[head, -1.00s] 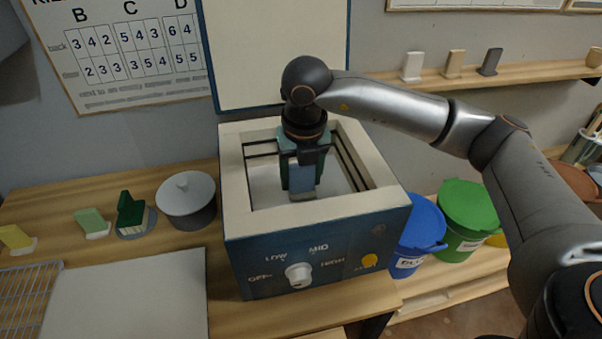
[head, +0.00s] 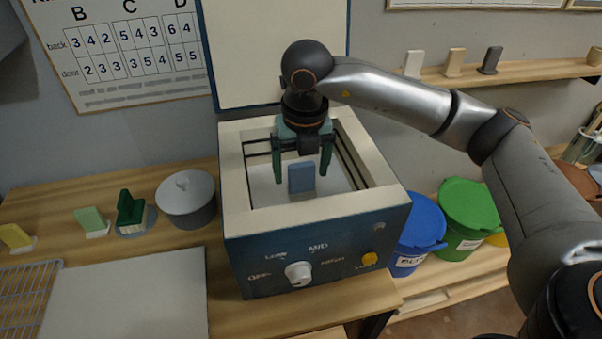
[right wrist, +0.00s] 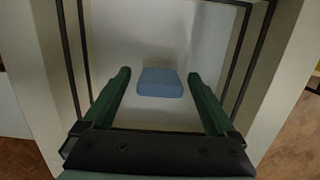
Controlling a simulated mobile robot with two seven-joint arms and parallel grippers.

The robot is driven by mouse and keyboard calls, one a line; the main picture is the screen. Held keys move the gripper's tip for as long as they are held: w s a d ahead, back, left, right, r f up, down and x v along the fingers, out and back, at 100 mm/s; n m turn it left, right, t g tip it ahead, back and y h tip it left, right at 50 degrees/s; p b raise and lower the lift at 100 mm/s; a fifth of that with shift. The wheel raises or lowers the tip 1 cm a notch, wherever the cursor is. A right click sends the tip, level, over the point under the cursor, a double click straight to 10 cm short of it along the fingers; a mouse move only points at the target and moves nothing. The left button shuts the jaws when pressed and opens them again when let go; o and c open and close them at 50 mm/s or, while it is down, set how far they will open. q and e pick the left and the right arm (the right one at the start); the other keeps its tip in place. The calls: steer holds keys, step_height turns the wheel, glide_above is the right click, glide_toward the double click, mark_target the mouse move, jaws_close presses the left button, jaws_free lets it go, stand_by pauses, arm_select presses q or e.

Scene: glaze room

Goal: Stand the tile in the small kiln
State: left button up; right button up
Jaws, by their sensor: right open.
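The blue tile (head: 302,177) stands upright on the floor inside the small kiln (head: 238,196), whose lid is raised. In the right wrist view the tile (right wrist: 160,82) shows from above, between and beyond the fingertips, with clear gaps to both. My right gripper (head: 303,174) reaches down into the kiln opening from above. Its green fingers are spread wide, one on each side of the tile, and hold nothing. In the right wrist view the open gripper (right wrist: 158,74) frames the tile. My left gripper does not show.
The kiln walls and dark side rods (right wrist: 243,60) lie close around my gripper. A grey lidded pot (head: 187,203) stands left of the kiln. Blue (head: 421,222) and green (head: 467,205) bins stand right.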

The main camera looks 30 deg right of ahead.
mark_target(303, 194)
step_height(303, 194, up, 10)
steer(key=s, duration=0.1)
steer(key=shift+s+a, duration=0.2)
steer(key=shift+s, duration=0.05)
stand_by(1.0)
